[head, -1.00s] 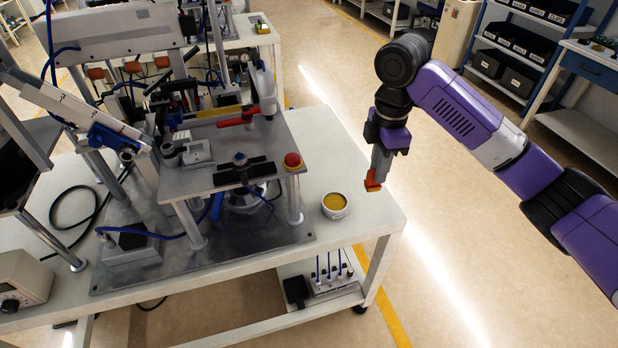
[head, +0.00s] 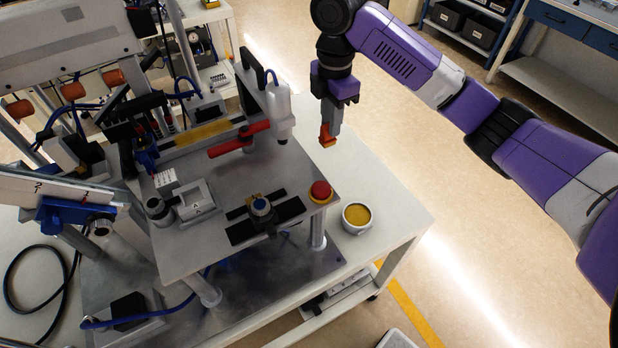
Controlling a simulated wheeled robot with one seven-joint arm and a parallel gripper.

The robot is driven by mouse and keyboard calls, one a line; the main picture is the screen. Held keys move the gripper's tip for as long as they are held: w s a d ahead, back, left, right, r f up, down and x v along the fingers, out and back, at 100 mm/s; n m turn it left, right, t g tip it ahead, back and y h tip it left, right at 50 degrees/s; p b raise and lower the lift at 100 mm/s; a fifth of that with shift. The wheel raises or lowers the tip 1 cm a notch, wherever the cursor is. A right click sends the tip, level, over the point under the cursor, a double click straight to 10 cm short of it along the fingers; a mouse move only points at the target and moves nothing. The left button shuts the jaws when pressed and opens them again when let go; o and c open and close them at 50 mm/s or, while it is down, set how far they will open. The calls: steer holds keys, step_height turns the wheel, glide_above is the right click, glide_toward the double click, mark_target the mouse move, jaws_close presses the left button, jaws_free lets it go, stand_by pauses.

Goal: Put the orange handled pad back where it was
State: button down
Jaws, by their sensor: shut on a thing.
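My gripper (head: 328,125) is shut on the orange handled pad (head: 327,136) and holds it in the air over the right part of the bench, above the bare white top. Only the orange part of the pad shows below the fingers; the rest is hidden or too small to tell. A small round white tin with a yellow-brown fill (head: 356,216) stands on the bench top (head: 392,205), below and a little right of my gripper. The pad is apart from the tin and from the bench.
The upright clamp body (head: 281,108) stands close left of my gripper. Clear bench top lies right of the plate.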

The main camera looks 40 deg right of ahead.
mark_target(328, 145)
steer(key=f, duration=2)
steer(key=shift+w, duration=0.2)
steer(key=c, duration=1.3)
jaws_free()
steer(key=shift+f, duration=0.1)
step_height(328, 145, up, 12)
steer(key=shift+r+b, duration=0.15)
steer(key=shift+b, duration=0.65)
